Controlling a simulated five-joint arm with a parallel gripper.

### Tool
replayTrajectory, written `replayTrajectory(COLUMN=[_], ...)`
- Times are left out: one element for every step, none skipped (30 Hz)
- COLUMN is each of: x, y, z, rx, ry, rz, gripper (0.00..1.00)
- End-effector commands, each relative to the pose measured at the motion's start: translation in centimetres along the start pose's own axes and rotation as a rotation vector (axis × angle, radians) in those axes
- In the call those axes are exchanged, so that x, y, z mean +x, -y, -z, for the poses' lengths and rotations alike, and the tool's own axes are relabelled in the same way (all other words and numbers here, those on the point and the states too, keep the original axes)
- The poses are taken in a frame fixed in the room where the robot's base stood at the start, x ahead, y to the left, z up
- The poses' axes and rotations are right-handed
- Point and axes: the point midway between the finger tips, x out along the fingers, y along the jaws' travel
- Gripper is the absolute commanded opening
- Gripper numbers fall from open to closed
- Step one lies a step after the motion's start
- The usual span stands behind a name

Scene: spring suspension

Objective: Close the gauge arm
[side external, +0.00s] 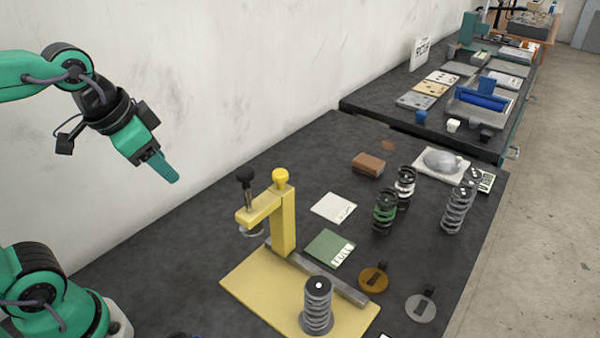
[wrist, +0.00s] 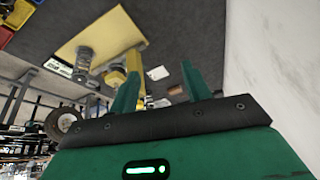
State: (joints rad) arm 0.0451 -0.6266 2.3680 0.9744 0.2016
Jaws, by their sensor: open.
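The gauge is a yellow post with a yellow arm (side external: 262,207) on top, standing on a pale yellow base plate (side external: 250,285). The arm reaches out to the left of the post and carries a black-knobbed plunger (side external: 244,180) with a metal disc below it. A yellow knob (side external: 281,177) tops the post. A spring with a dark top (side external: 317,305) stands on the plate's near part, not under the arm. My gripper (side external: 168,172) is open and empty, up and left of the gauge, clear of it. The wrist view also shows its two green fingers (wrist: 158,85), with the yellow gauge beyond them.
A green FULL card (side external: 330,249) and a white card (side external: 333,208) lie behind the gauge. Several springs (side external: 384,211) stand farther right. Orange (side external: 373,279) and grey (side external: 420,306) discs lie at the right. A pale wall (side external: 180,70) runs behind my arm.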

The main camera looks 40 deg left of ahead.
Motion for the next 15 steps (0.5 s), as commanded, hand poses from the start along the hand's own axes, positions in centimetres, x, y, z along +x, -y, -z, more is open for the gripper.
replayTrajectory(x=[-0.1,-0.2,-0.3,-0.4,-0.5,-0.5,-0.5,-0.6,-0.5,-0.5,-0.5,-0.5,-0.4,-0.3,-0.2], y=[-0.2,-0.3,-0.4,-0.6,-0.7,-0.9,-1.0,-1.2,-1.4,-1.6,-1.8,-2.1,-2.3,-2.5,-2.9], z=[0.9,1.5,2.3,2.9,3.5,4.3,4.8,5.4,6.2,6.8,7.3,8.1,8.7,9.2,10.0], rx=[0.062,0.104,0.162,0.207,0.252,0.312,0.357,0.402,0.462,0.508,0.553,0.612,0.658,0.703,0.762], ry=[0.018,0.027,0.042,0.052,0.063,0.076,0.087,0.096,0.109,0.117,0.126,0.137,0.147,0.155,0.166], rz=[-0.010,-0.016,-0.025,-0.032,-0.040,-0.050,-0.059,-0.067,-0.079,-0.088,-0.098,-0.111,-0.122,-0.132,-0.147], gripper=[0.48,0.48,0.48,0.48,0.48,0.48,0.48,0.48,0.48,0.48,0.48,0.48,0.48,0.48,0.48])
